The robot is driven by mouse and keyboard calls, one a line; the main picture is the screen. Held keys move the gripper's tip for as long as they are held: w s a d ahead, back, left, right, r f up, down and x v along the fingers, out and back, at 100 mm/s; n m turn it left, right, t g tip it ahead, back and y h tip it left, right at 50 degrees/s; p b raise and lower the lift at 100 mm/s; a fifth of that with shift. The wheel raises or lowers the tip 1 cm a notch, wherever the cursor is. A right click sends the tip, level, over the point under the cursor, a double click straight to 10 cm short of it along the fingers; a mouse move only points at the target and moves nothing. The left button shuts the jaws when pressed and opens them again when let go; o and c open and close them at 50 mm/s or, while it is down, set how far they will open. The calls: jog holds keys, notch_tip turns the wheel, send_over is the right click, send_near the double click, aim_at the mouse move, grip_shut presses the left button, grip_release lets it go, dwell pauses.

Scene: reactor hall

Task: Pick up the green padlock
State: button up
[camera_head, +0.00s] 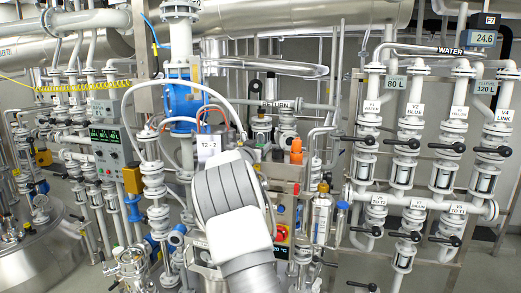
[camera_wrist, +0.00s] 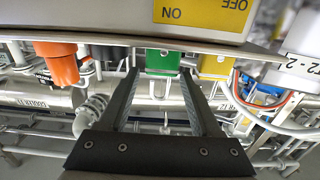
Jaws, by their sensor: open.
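The green padlock (camera_wrist: 162,60) shows in the wrist view at the top middle, below the edge of a grey panel. My gripper (camera_wrist: 160,74) is open, with one dark finger on each side of the green padlock's outline. I cannot tell whether the fingertips reach around it or stop just short of it. No contact is visible. In the head view my own arm covers the gripper, and I cannot make out the green padlock there.
A yellow padlock (camera_wrist: 215,66) hangs close to the right finger. An orange part (camera_wrist: 58,64) is at the left; an orange-topped part shows in the head view (camera_head: 296,152). A yellow ON/OFF label (camera_wrist: 205,12) is above. Pipes and valves (camera_head: 403,145) crowd the surroundings.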

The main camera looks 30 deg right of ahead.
jog(key=shift+f+p+x, duration=0.1)
jog(key=shift+p+x, duration=0.4)
jog(key=shift+x, duration=0.65)
jog(key=shift+f+p+x, duration=0.15)
jog(key=shift+p+x, duration=0.35)
jog(key=shift+x, duration=0.7)
jog(key=shift+c, duration=0.2)
grip_shut()
jog(key=shift+r, duration=0.1)
jog(key=shift+r, duration=0.4)
notch_tip(320, 180, up, 4)
jog(key=shift+f+p, duration=0.15)
jog(key=shift+p, duration=0.45)
jog(key=s+d+r+b, duration=0.1)
jog(key=s+d+r, duration=0.1)
jog(key=s, duration=0.1)
jog(key=s+d+r+b, duration=0.1)
jog(key=s+r, duration=0.1)
jog(key=s, duration=0.1)
jog(key=s+d+r+b, duration=0.1)
jog(key=s+d+r, duration=0.1)
jog(key=s, duration=0.2)
jog(key=shift+d+r, duration=0.15)
jog(key=shift+d, duration=0.15)
jog(key=shift+s, duration=0.1)
